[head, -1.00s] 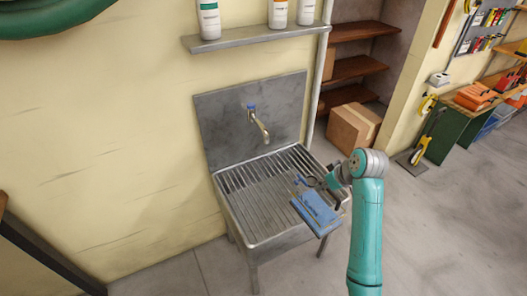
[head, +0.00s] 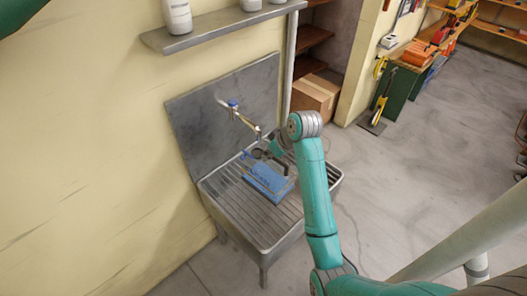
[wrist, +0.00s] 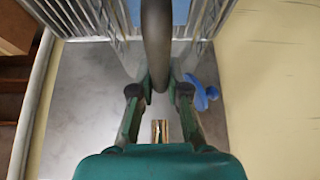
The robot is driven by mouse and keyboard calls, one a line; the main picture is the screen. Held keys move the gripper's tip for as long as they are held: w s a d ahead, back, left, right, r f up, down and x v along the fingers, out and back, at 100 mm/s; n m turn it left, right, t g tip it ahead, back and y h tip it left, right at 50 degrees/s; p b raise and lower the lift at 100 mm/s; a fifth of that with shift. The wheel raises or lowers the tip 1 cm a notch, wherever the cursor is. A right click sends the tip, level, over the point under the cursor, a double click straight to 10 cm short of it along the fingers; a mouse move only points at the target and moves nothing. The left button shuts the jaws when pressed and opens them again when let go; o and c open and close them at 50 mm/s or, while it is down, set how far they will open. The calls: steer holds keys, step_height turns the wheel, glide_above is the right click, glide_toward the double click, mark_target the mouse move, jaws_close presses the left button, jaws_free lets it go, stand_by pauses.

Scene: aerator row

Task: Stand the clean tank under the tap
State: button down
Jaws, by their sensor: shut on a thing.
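The blue tank (head: 266,182) with a dark handle is over the slatted sink, below the tap's spout in the head view. My gripper (head: 264,152) is shut on the handle at its top. In the wrist view the fingers of my gripper (wrist: 158,92) close on the dark curved handle (wrist: 157,45), and a strip of the blue tank (wrist: 180,12) shows beyond it. The tap (head: 241,117) has a blue knob and a metal spout; the knob (wrist: 203,94) also shows in the wrist view. I cannot tell whether the tank touches the slats.
The metal sink (head: 235,228) has a tall back plate (head: 200,125). A shelf (head: 225,30) with white bottles is above it. A pipe (head: 289,75) and a cardboard box (head: 316,97) stand to the right.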

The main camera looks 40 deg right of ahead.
mark_target(272, 164)
steer(key=shift+f, duration=2.45)
steer(key=shift+s, duration=0.35)
steer(key=shift+f, duration=1)
steer(key=c, duration=1.1)
jaws_free()
steer(key=shift+f, duration=0.1)
steer(key=v, duration=1.2)
